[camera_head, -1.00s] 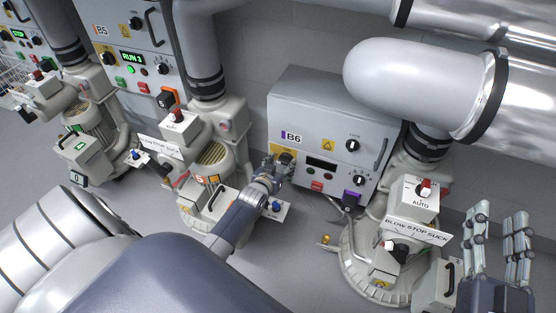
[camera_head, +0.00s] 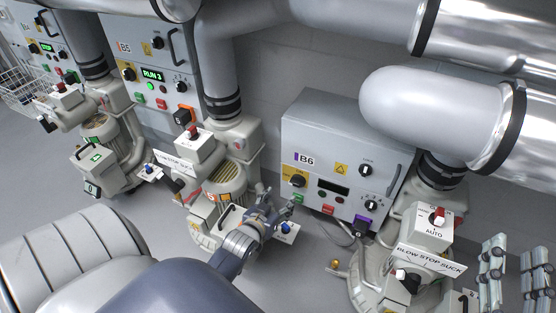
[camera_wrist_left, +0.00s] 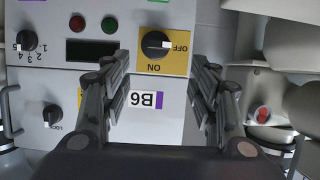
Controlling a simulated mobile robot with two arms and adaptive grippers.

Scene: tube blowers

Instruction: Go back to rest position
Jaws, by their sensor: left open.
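My left gripper (camera_head: 275,212) is open and empty, in front of and below the grey B6 control box (camera_head: 330,140). In the left wrist view its two fingers (camera_wrist_left: 160,85) are spread, with the B6 label (camera_wrist_left: 144,99) between them. The black ON/OFF knob (camera_wrist_left: 157,43) on its yellow plate lies beyond the fingertips; it also shows in the head view (camera_head: 297,181). My gripper is apart from it. My right gripper (camera_head: 510,275) is at the right edge of the head view with its fingers spread and nothing between them.
A blower with a BLOW STOP SUCK sign (camera_head: 430,261) stands near my right gripper. Another blower (camera_head: 225,180) is behind and left of my left gripper. Large grey pipes (camera_head: 430,110) run overhead. Grey floor is clear between the blowers.

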